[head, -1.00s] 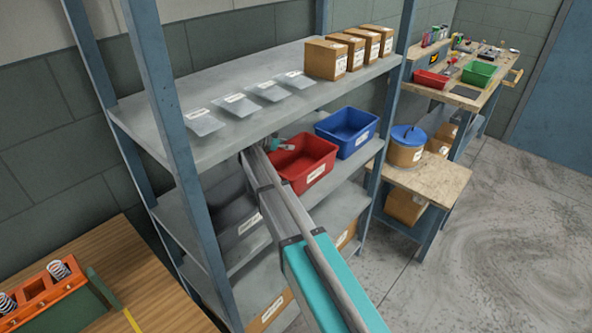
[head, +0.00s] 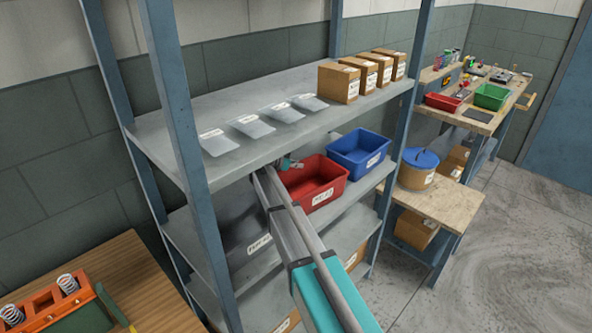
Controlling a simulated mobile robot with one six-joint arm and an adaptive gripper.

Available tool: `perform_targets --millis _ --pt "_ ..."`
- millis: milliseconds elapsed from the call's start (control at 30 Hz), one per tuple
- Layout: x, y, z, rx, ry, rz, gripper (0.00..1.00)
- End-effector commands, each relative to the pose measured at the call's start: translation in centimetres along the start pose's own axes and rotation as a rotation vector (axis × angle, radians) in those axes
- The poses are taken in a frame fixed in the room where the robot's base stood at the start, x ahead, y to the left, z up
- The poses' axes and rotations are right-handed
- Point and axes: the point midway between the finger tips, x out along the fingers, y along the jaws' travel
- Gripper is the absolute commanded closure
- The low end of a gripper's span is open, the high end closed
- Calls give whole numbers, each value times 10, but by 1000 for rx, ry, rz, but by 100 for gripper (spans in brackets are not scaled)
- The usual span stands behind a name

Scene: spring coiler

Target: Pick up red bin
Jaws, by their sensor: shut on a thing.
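The red bin (head: 326,194) is on the middle shelf of the grey rack, left of a blue bin (head: 372,166). It is an open-topped tray with a white label on its front. My arm reaches in from the lower right, and my gripper (head: 291,163) is at the red bin's back left rim, under the upper shelf. The gripper is shut on the red bin's rim, though its fingertips are small and partly hidden. Whether the bin touches the shelf cannot be told.
The upper shelf (head: 222,168) above holds several flat bags and several cardboard boxes (head: 340,84). A rack post (head: 182,130) stands left of my arm. A dark bin (head: 240,235) sits left of the arm. A wooden table (head: 452,206) with a blue-lidded tub (head: 416,178) is at right.

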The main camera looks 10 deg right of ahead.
Motion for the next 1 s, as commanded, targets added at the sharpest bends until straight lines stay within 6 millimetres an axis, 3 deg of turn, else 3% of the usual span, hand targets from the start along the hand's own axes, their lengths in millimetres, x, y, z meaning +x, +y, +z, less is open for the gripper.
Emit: perform_targets --millis 500,1000 --pt "-18 0 -34 -1 1 1 100" --pt "4 120 -40 0 1 2 100"
